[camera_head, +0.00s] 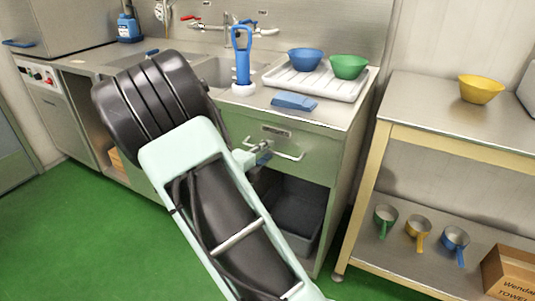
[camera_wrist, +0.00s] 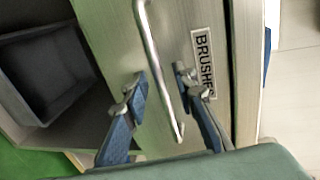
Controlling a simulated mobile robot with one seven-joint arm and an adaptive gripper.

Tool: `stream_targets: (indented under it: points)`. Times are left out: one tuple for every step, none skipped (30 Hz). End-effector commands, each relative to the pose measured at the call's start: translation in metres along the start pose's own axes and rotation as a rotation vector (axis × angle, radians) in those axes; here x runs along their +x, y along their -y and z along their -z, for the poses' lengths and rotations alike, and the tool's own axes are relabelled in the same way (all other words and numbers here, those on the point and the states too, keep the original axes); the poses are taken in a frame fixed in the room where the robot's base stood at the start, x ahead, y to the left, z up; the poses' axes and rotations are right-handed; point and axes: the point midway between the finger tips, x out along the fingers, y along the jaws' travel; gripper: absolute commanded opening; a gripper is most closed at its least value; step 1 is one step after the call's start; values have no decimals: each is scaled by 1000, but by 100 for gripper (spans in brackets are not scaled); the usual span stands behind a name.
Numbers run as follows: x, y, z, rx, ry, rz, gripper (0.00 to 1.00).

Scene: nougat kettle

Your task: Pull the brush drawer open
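The brush drawer (camera_head: 318,158) is the steel front under the right end of the sink counter. It looks flush with the cabinet. Its label reads "BRUSHES" in the wrist view (camera_wrist: 204,65). Its bar handle (camera_wrist: 157,57) also shows in the head view (camera_head: 290,156). My gripper (camera_wrist: 157,80) is open, one blue-padded finger on each side of the bar, with gaps visible between fingers and bar. In the head view my gripper (camera_head: 262,153) is at the left part of the handle, partly hidden by my arm.
Below the drawer is an open bay with a dark grey bin (camera_head: 297,212). A shelf table (camera_head: 432,112) with a yellow bowl (camera_head: 481,89) stands to the right. Green floor in front is clear.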

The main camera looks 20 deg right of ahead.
Motion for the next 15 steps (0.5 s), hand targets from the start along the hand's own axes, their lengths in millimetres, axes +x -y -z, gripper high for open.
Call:
stream_targets:
  points:
    - [5, -1, 1, 0, -2, 0, 26]
    - [7, -1, 0, 0, -2, 1, 26]
    - [8, 0, 0, 0, -1, 1, 26]
    - [10, 0, 0, 0, -1, 1, 26]
    - [10, 0, 0, 0, -1, 1, 26]
    - [11, 0, 0, 0, 0, 0, 26]
    - [11, 0, 0, 0, 0, 0, 26]
    - [11, 0, 0, 0, 0, 0, 26]
    - [11, 0, 0, 0, 0, 0, 26]
    - [11, 0, 0, 0, 0, 0, 26]
    - [11, 0, 0, 0, 0, 0, 26]
    - [11, 0, 0, 0, 0, 0, 26]
    - [11, 0, 0, 0, 0, 0, 23]
    - [11, 0, 0, 0, 0, 0, 20]
    - [10, 0, 0, 0, 0, 0, 16]
